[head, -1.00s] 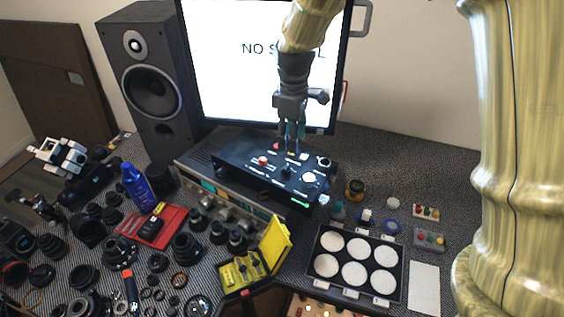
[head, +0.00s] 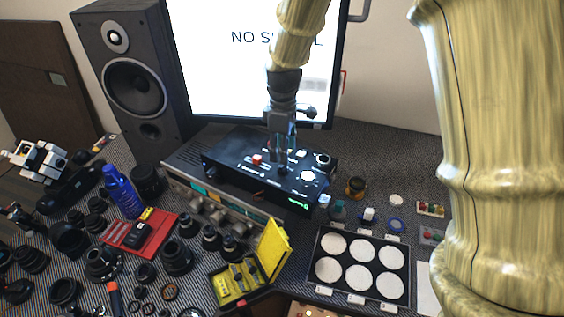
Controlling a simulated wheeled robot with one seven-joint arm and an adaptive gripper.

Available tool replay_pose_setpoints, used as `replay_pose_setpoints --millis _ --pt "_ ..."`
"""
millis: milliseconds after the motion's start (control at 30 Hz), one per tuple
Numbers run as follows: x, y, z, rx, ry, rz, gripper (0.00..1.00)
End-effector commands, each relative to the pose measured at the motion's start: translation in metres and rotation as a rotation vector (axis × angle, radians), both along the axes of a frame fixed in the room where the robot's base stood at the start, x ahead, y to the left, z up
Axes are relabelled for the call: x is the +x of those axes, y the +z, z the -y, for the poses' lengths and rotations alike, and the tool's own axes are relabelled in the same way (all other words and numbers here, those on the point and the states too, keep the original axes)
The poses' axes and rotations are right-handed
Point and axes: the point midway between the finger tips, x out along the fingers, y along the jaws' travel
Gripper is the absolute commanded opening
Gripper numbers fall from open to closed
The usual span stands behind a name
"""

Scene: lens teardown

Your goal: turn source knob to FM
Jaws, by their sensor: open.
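A black control box (head: 228,157) sits on top of a silver receiver (head: 183,163) below the monitor. Its top carries a red button (head: 257,159), a white round knob (head: 307,176), a dark knob (head: 323,158) and small labels. The labels are too small to read, so I cannot tell which knob is the source knob or where FM is. My gripper (head: 282,163) points down over the middle of the box, open, its fingers at or just above a dark knob there. The fingers largely hide that knob, and I cannot tell whether they touch it.
A large speaker (head: 135,85) stands left of the box, and the monitor (head: 215,60) rises behind it. Lens parts crowd the left side.

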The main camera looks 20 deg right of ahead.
Motion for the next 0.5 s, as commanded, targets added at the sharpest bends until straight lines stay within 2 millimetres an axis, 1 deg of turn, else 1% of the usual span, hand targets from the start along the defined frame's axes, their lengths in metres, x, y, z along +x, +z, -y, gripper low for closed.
replay_pose_setpoints --millis 100,300,500 --pt "-0.001 -0.015 -0.001 -0.001 0.001 -0.003 0.48" --pt "-0.001 -0.039 -0.001 -0.001 0.003 -0.002 0.48" --pt "0.000 -0.055 -0.001 0.000 0.001 -0.001 0.48"
